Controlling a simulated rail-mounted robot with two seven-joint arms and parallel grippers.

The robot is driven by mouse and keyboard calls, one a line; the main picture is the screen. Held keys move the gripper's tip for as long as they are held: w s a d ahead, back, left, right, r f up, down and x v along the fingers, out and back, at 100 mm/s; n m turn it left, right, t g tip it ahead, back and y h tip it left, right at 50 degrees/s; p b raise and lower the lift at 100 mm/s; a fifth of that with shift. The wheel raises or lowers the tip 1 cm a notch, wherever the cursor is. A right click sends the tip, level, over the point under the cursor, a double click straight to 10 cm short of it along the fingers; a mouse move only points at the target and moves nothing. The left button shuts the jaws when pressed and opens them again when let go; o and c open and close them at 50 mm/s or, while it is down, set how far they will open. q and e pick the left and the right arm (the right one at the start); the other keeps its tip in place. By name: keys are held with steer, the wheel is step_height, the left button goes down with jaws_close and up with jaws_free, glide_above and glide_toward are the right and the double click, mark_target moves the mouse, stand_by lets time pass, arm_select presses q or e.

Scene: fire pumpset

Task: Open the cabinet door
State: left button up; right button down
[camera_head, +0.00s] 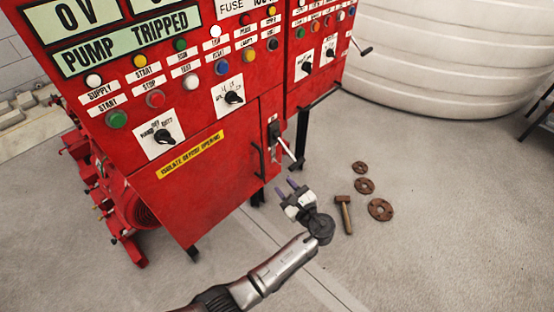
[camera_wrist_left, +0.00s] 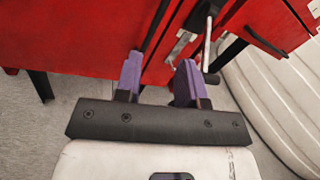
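The red cabinet (camera_head: 205,190) fills the upper left of the head view, and its lower door is shut. A dark vertical door handle (camera_head: 257,160) sits near that door's right edge; in the left wrist view it is a dark bar (camera_wrist_left: 156,27) just beyond the fingers. A lever switch with a pale rod (camera_head: 286,148) is right of the handle; the rod also shows in the left wrist view (camera_wrist_left: 206,45). My left gripper (camera_head: 286,189) is open and empty, its purple fingers pointing at the cabinet just below the handle. My right gripper is not in view.
A hammer (camera_head: 343,212) and several rusty round flanges (camera_head: 380,209) lie on the concrete floor to the right. A large white ribbed tank (camera_head: 440,60) stands behind. Red pump parts (camera_head: 118,200) are left of the cabinet. The floor in front is clear.

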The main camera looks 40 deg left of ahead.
arm_select(q)
steer(key=w+a+m+b, duration=0.1)
steer(key=a, duration=0.3)
steer(key=w+a+m+b, duration=0.1)
steer(key=w+a, duration=0.1)
steer(key=a, duration=0.2)
steer(key=w+a+m+b, duration=0.1)
steer(key=a, duration=0.4)
steer(key=shift+w+b, duration=0.35)
steer(key=shift+w, duration=0.05)
jaws_close()
stand_by(0.3)
